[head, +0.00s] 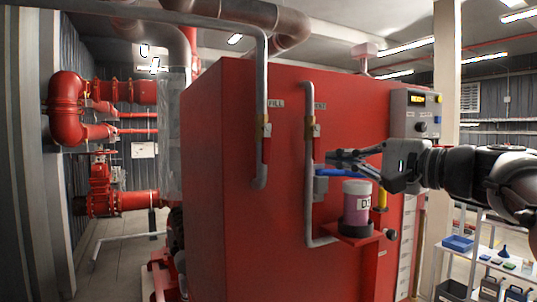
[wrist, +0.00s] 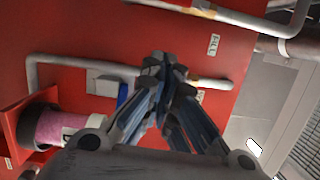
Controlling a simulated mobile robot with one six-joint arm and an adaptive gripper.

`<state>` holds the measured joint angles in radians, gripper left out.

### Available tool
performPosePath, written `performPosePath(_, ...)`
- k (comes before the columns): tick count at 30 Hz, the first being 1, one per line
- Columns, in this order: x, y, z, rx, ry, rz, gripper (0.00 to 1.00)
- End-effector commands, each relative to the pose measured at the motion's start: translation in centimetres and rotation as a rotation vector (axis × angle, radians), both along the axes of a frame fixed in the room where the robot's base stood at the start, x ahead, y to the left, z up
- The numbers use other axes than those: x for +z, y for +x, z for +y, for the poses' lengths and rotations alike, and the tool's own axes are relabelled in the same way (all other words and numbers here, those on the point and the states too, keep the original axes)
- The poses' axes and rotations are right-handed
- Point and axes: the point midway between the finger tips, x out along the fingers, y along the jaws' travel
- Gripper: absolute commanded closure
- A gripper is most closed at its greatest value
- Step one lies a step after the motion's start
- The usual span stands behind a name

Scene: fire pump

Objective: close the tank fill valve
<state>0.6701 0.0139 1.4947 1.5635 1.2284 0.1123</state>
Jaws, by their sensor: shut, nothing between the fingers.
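The fill valve (head: 266,131) is a brass body on the grey pipe under the FILL label, on the red tank's front. Its red lever (head: 266,150) hangs down along the pipe. My gripper (head: 331,158) is right of it, in front of the neighbouring vent pipe, shut and empty. In the wrist view, my gripper's fingertips (wrist: 161,66) are together in front of the vent pipe. The FILL label (wrist: 213,45) shows beyond them, and part of the fill valve (wrist: 203,4) is cut off at the top edge.
The vent valve (head: 315,130) has a similar red lever. Below my gripper are a grey box with a blue lever (head: 340,172) and a pink container (head: 356,205) on a red shelf. A control panel (head: 416,115) is at the right. The tank face left of the fill pipe is clear.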

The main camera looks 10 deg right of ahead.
Motion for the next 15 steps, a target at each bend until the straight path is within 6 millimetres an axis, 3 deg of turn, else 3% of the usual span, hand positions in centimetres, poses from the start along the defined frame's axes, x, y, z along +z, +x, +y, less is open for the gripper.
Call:
performPosePath(5,0.1,1.8,1.2,0.004,0.001,0.002,1.00)
performPosePath(15,0.3,7.9,5.1,0.005,0.000,0.003,1.00)
